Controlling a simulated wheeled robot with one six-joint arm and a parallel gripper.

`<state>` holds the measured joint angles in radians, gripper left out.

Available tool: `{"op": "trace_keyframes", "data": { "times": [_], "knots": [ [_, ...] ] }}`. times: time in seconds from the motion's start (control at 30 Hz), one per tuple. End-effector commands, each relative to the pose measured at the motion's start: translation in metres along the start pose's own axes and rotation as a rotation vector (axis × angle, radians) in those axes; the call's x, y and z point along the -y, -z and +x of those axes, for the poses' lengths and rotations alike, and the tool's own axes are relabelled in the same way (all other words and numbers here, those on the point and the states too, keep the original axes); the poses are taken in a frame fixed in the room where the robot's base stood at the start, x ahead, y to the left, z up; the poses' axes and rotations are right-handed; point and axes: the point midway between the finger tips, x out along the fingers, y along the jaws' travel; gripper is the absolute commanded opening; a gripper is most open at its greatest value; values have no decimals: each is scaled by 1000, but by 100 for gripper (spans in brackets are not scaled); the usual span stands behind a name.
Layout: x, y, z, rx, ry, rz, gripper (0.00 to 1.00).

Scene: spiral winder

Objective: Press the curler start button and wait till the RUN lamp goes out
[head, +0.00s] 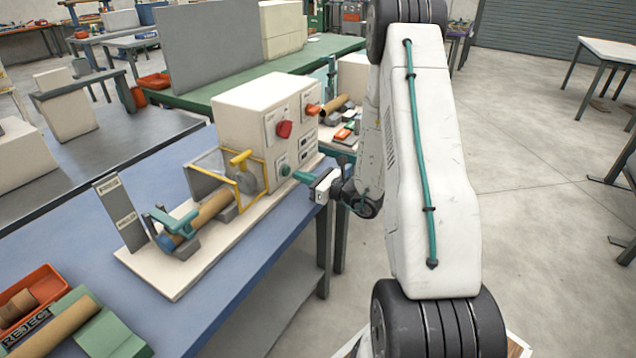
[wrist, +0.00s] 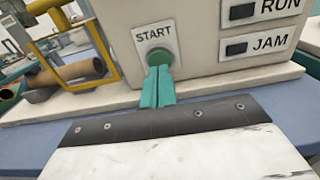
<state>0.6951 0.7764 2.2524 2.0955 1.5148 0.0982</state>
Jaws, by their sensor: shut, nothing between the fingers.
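The green START button (wrist: 160,57) is on the front of the cream machine box, under a START label. It also shows in the head view (head: 285,170). My gripper (wrist: 158,72) is shut and empty, its teal fingertips at the lower part of the button; they look to be touching it, but I cannot tell whether it is pushed in. In the head view my gripper (head: 294,174) reaches the box front from the right. The RUN lamp (wrist: 239,11) looks dark. The curler (head: 262,120) holds a brown tube (head: 212,208) on its base.
The JAM lamp (wrist: 237,47) below RUN looks dark. A red knob (head: 284,129) and an orange one (head: 313,109) stick out of the box. A yellow guard frame (head: 250,172) stands left of the button. A green REJECT tray (head: 110,335) lies at front left.

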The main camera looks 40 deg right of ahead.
Motion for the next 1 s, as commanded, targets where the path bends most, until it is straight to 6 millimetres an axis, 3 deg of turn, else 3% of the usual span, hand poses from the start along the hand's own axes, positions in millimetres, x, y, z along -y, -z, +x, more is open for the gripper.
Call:
{"op": "trace_keyframes", "data": {
  "times": [0.2,0.57,0.8,1.0],
  "knots": [
    [0,0,18,-1,-1,-1,0],
    [0,0,20,-1,0,0,0],
    [-1,0,40,1,-3,-2,0],
    [-3,-2,43,3,-8,-5,0]
  ]
}}
